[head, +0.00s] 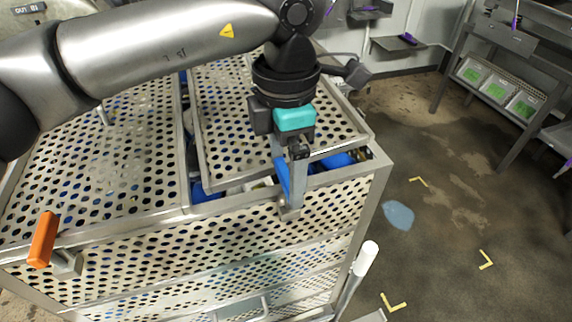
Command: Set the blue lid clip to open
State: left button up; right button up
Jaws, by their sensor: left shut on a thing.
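The blue lid clip (283,178) is at the front rim of the perforated metal basket, below its right-hand lid. Its blue lever stands roughly upright above a small steel bracket (289,209) on the front wall. My left gripper (287,180), with a teal block on its body, reaches down from above and is shut on the blue clip. The fingers hide part of the lever. My right gripper is not in view.
An orange lid clip (42,240) sits at the front left rim. The right lid (235,120) leaves gaps showing blue items inside. A white-tipped lever (368,255) stands by the basket's right corner. Floor at right has a blue patch (398,214) and yellow marks. Grey racks stand behind.

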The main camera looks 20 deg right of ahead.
pick_arm(q)
jog(key=shift+c, duration=0.4)
jog(key=shift+d+f+m+b, duration=0.1)
jog(key=shift+m+b, duration=0.5)
jog(key=shift+b, duration=0.3)
jog(key=m+b, duration=0.2)
jog(key=shift+d+b, duration=0.15)
jog(key=shift+b, duration=0.15)
jog(key=shift+d+m+b, duration=0.1)
jog(key=shift+m+b, duration=0.55)
jog(key=shift+m, duration=0.45)
jog(key=m+b, duration=0.1)
jog(key=m, duration=0.3)
jog(key=m+b, duration=0.1)
jog(key=m, duration=0.2)
jog(key=shift+s+d+b, duration=0.3)
jog(key=shift+s+d, duration=0.05)
jog(key=m, duration=0.5)
jog(key=shift+s+r+b, duration=0.2)
jog(key=shift+s+b, duration=0.1)
jog(key=shift+m, duration=0.4)
